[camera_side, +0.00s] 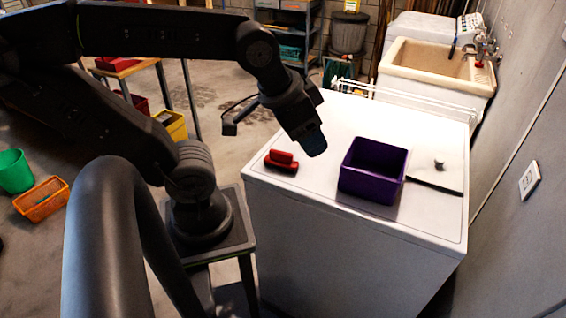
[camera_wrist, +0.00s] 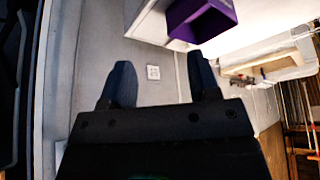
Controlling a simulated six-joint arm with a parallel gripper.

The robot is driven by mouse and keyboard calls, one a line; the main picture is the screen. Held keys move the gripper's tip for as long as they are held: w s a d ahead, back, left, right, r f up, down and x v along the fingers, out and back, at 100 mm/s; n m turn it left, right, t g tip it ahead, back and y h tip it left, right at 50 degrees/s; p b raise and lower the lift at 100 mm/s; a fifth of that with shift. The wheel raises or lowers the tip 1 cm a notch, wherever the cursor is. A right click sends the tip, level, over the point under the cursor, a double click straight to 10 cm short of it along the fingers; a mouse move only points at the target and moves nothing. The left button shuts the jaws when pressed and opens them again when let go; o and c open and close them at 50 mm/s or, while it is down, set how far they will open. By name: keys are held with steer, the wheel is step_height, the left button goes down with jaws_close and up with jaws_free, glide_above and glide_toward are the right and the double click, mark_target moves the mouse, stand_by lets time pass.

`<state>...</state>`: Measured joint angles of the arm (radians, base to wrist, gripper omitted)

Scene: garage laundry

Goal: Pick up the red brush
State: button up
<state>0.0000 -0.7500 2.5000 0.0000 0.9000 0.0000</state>
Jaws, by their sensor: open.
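The red brush (camera_side: 281,159) lies on the white machine top near its left edge in the side view. It has a red handle block over a dark base. My gripper (camera_side: 314,146) hangs above the top, to the right of the brush in the picture and apart from it. In the wrist view my gripper (camera_wrist: 162,74) shows two dark fingers spread apart with nothing between them. The brush does not show in the wrist view.
A purple bin (camera_side: 371,187) stands on the white machine (camera_side: 300,225), right of the brush; it also shows in the wrist view (camera_wrist: 212,27). A small grey knob (camera_side: 438,164) is farther right. A wall (camera_side: 520,150) bounds the right side. The top behind the bin is clear.

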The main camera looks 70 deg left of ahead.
steer(key=shift+o, duration=0.7)
steer(key=shift+a, duration=0.1)
steer(key=m+g+y, duration=0.1)
steer(key=m+g, duration=0.6)
steer(key=m, duration=0.1)
glide_toward(281, 152)
steer(key=f, duration=0.5)
steer(key=shift+s+a+f, duration=0.15)
steer(key=shift+s+f, duration=0.25)
steer(key=shift+s+a+f, duration=0.1)
steer(key=shift+a+f, duration=0.05)
steer(key=shift+f, duration=0.9)
steer(key=shift+s+a+f, duration=0.1)
steer(key=shift+f, duration=0.9)
steer(key=shift+s+a+f, duration=0.1)
steer(key=shift+a+f, duration=0.05)
steer(key=shift+f, duration=0.9)
steer(key=c, duration=1)
